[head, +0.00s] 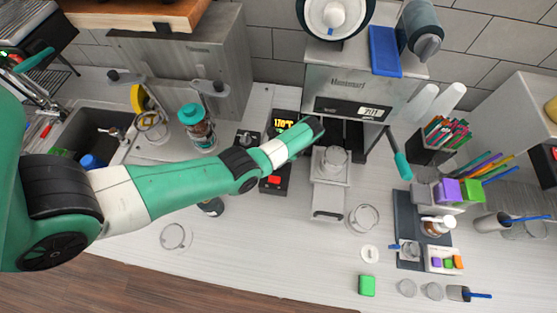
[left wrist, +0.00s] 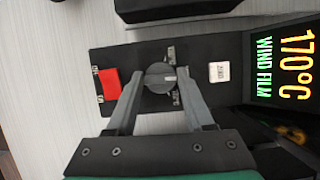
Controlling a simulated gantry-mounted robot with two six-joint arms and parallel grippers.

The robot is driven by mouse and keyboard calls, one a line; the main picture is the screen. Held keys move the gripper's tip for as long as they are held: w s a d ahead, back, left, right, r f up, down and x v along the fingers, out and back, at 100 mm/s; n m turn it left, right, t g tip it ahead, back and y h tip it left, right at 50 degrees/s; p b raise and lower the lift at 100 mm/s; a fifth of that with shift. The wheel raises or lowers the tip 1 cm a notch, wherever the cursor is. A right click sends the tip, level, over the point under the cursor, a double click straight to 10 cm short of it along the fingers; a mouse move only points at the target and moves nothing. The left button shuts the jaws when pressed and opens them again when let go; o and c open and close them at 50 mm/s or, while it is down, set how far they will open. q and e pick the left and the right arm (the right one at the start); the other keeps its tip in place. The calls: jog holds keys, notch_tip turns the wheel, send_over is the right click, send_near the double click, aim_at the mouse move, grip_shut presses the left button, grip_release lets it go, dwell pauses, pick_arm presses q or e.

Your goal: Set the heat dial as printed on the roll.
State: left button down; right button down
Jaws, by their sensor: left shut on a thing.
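The heat dial (left wrist: 158,84) is a round dark grey knob on a black control box (left wrist: 205,50) in the left wrist view. A light pointer mark on it faces right, toward the display. My left gripper (left wrist: 161,76) has one finger on each side of the dial and is shut on it. The box's display (left wrist: 284,66) reads 170°C and WIND FILM; it also shows in the head view (head: 283,124). My right gripper is not in view.
A red switch (left wrist: 109,83) and a small white label (left wrist: 219,72) flank the dial. The cup sealer (head: 355,90) stands right of the box, with its teal-handled lever (head: 402,165). A shaker jar (head: 197,128) stands to the left.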

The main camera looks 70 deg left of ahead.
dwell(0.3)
pick_arm(q)
jog(key=shift+c, duration=1.4)
grip_release()
jog(key=p+v, duration=0.1)
jog(key=v, duration=1)
jog(key=shift+r, duration=0.3)
